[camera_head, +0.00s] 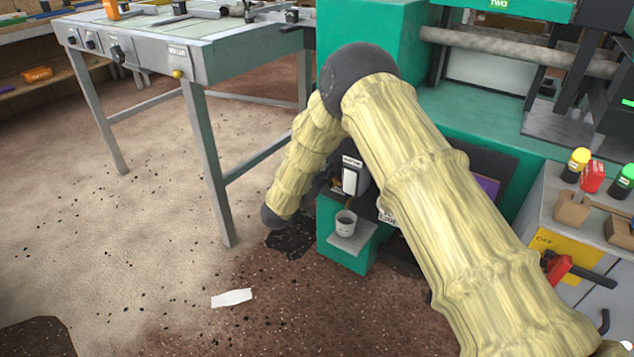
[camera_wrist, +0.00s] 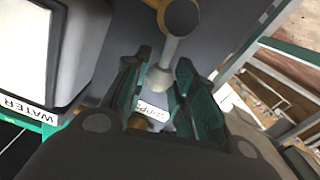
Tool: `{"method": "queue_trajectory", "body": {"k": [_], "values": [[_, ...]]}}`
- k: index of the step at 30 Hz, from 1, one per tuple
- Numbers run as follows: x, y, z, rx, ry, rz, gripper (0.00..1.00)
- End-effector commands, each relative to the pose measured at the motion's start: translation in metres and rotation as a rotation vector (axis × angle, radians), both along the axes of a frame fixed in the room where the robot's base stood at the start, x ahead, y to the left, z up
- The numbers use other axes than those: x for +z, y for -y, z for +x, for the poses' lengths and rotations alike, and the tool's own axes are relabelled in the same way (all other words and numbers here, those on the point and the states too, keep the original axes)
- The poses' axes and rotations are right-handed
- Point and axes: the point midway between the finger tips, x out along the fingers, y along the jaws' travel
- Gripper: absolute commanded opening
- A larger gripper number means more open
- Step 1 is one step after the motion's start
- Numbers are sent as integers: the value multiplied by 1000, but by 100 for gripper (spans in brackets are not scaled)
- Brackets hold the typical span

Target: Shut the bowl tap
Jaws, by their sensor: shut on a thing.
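A tap with a brass-coloured round body (camera_wrist: 181,17) shows at the top of the wrist view. Its grey lever (camera_wrist: 164,68) hangs down from the body and ends in a wider grey tip. My gripper (camera_wrist: 163,66) has its green-padded fingers on either side of the lever tip and is shut on it. A small white label (camera_wrist: 153,111), only partly readable, lies behind the fingers. In the head view my own arm hides the gripper and the tap. A grey cup-like bowl (camera_head: 346,223) stands upright on a low ledge of the green machine.
A white-fronted box marked WATER (camera_wrist: 25,55) stands close left of my gripper. In the head view, a grey bench (camera_head: 190,65) stands at left. White paper (camera_head: 232,298) and dark specks lie on the floor. A cabinet (camera_head: 575,235) with small bottles is at right.

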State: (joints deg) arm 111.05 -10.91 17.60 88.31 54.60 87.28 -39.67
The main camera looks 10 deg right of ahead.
Motion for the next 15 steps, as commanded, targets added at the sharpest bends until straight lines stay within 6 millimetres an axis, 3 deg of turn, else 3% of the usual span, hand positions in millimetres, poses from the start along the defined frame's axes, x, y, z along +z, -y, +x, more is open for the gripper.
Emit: {"method": "queue_trajectory", "body": {"k": [15], "values": [[-2, 6, -6, 1, 74, 97, 13]]}}
